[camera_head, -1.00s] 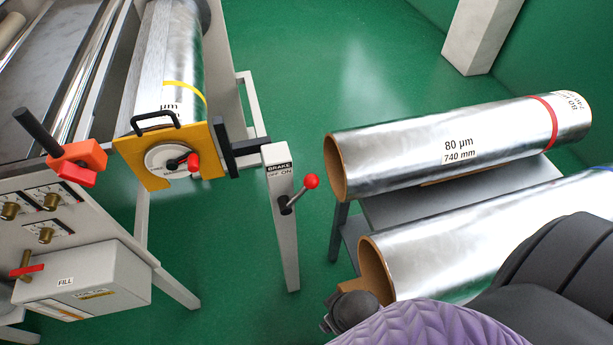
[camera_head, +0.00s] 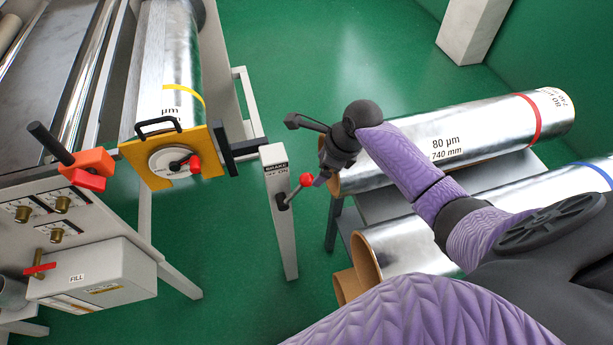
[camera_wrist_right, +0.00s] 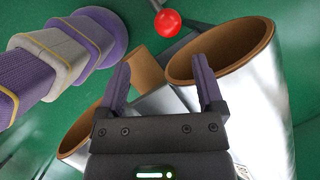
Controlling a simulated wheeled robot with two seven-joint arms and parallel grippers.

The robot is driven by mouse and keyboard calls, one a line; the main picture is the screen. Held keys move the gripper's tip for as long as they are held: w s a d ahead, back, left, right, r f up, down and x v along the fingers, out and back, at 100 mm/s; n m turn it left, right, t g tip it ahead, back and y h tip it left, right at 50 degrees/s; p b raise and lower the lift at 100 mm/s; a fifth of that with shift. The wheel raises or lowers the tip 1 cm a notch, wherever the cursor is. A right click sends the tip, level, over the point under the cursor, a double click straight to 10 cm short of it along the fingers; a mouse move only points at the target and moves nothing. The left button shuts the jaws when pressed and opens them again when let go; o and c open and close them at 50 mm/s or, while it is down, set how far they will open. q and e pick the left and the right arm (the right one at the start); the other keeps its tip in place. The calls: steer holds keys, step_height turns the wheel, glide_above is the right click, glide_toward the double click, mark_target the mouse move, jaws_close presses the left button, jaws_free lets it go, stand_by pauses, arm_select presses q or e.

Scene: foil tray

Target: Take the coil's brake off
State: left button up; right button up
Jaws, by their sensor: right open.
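The brake post (camera_head: 279,210) is a grey upright labelled BRAKE, OFF and ON. Its lever (camera_head: 292,194) slants up to the right, toward the ON side, and ends in a red knob (camera_head: 306,179). The coil (camera_head: 182,60) sits in the machine at left, behind a yellow end plate (camera_head: 157,183). My right gripper (camera_head: 320,180) is just right of the red knob, open and empty. In the right wrist view its two purple fingers (camera_wrist_right: 161,68) are spread, and the red knob (camera_wrist_right: 167,22) is ahead of them, not between them. My left gripper is out of view.
A foil roll marked 80 µm (camera_head: 480,139) and a second roll (camera_head: 440,242) lie on a grey rack to the right, close under my right arm. A control box (camera_head: 95,275) with a red-handled valve is at lower left. Green floor lies open behind the post.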

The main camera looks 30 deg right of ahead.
mark_target(309, 176)
steer(key=shift+m, duration=0.7)
steer(key=b+x, duration=0.1)
steer(key=x, duration=0.2)
steer(key=b+x, duration=0.2)
steer(key=x, duration=0.1)
steer(key=b+x, duration=0.2)
steer(key=x, duration=0.1)
steer(key=shift+w+d+f, duration=0.15)
steer(key=shift+w+f, duration=0.1)
steer(key=shift+w, duration=0.25)
steer(key=shift+r, duration=0.1)
steer(key=shift+c, duration=0.5)
jaws_close()
